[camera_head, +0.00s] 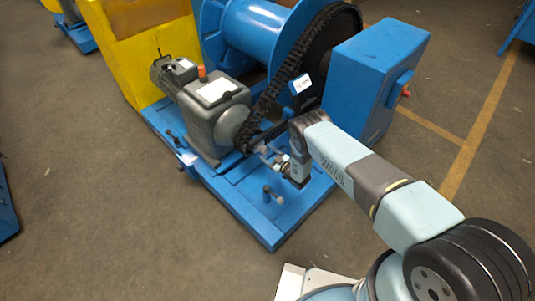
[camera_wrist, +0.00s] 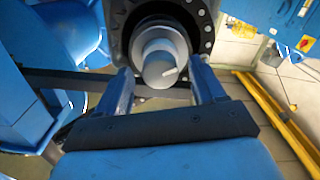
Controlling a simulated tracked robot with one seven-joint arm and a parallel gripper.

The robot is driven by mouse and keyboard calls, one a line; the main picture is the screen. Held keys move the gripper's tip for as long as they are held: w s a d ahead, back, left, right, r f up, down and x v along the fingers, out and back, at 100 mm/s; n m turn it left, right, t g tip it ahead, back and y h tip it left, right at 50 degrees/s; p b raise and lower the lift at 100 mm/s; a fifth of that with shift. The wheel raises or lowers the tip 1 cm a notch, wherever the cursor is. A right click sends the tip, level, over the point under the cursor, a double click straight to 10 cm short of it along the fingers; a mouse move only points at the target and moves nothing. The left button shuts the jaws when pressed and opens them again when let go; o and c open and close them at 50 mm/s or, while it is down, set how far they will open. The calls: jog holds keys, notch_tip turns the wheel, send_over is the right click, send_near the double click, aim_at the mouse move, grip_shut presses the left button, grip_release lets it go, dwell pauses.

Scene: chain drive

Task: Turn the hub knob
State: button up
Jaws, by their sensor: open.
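The hub knob (camera_wrist: 160,62) is a pale grey round cylinder with a small light mark on its face. It stands out from the middle of a black bolted hub (camera_wrist: 204,25) in the wrist view. My gripper (camera_wrist: 162,78) is open, with one finger to the left of the knob and one to the right. I cannot tell whether either finger touches it. In the head view my gripper (camera_head: 268,158) is at the lower end of the black chain (camera_head: 275,92), and the knob is too small to make out clearly there.
A blue drum (camera_head: 250,35) and a grey gear motor (camera_head: 214,110) stand on a blue base (camera_head: 225,192). A blue box (camera_head: 375,70) stands close to my arm. A small post (camera_head: 272,194) rises from the base's near end.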

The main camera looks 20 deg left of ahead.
jog(key=shift+w+a, duration=0.25)
jog(key=shift+a, duration=0.3)
jog(key=shift+c, duration=0.4)
jog(key=c, duration=1)
jog(key=m, duration=0.2)
jog(key=shift+d+m, duration=0.1)
jog(key=shift+m, duration=1.5)
jog(key=shift+f, duration=0.1)
jog(key=o, duration=1.1)
jog(key=v, duration=1.3)
jog(key=shift+s+d, duration=0.25)
jog(key=shift+d, duration=0.05)
